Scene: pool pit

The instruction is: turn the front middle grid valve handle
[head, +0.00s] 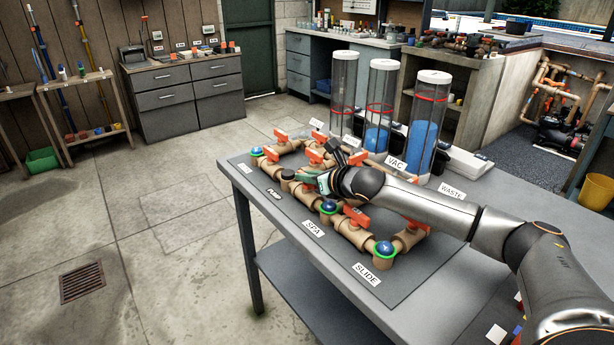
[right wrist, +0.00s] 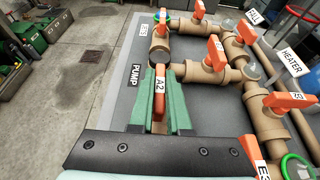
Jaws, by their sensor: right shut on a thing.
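The orange handle marked A2 (right wrist: 160,88) stands on the tan pipe grid, beside the PUMP label (right wrist: 136,76). My right gripper (right wrist: 161,72) has its green fingers on either side of this handle and is shut on it. The handle runs lengthwise between the fingers. In the head view my right gripper (head: 310,182) is over the front side of the grid, near the black-capped pipe end; it and my arm hide much of the handle there. My left gripper shows in neither view.
Other orange handles stand close by, such as one (right wrist: 216,56) to the right and one (right wrist: 199,10) farther off. Clear cylinders (head: 424,125) stand behind the grid. The grey table (head: 236,172) has a free front edge; the floor before it is clear.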

